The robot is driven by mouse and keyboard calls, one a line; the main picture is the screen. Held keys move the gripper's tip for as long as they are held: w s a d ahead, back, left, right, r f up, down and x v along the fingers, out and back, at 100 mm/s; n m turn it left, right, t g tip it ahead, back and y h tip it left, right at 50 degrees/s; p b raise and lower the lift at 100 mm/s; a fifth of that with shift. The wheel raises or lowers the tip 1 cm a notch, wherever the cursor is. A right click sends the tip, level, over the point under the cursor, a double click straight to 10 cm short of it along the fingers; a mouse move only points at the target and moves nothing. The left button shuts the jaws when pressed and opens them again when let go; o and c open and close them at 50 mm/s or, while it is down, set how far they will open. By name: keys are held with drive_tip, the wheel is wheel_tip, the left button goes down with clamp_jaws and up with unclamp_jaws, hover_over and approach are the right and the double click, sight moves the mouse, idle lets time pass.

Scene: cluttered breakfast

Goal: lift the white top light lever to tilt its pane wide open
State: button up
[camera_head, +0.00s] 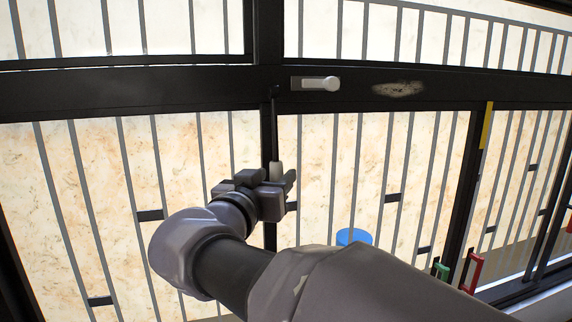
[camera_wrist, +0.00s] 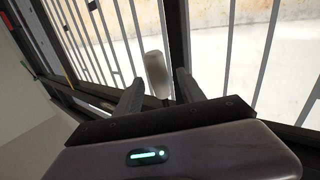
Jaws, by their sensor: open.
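A thin dark rod (camera_head: 272,130) hangs down from the dark crossbar in the head view and ends in a pale grip (camera_head: 275,170). This looks like the top light lever. My gripper (camera_head: 268,181) is at its lower end, fingers pointing at the window. In the wrist view the pale grip (camera_wrist: 156,75) shows between the two open fingers of my gripper (camera_wrist: 160,88); I cannot tell whether they touch it. The lower part of the grip is hidden by my gripper in the head view. The top light pane (camera_head: 430,38) above the crossbar looks closed.
A pale horizontal handle (camera_head: 316,83) is on the dark crossbar (camera_head: 150,88), right of the rod. A worn patch (camera_head: 398,89) lies farther right. Vertical bars line the windows. A blue round object (camera_head: 354,237), a green handle (camera_head: 441,270) and a red handle (camera_head: 470,272) show lower right.

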drive_tip(key=shift+x, duration=0.9)
clamp_jaws()
idle(0.8)
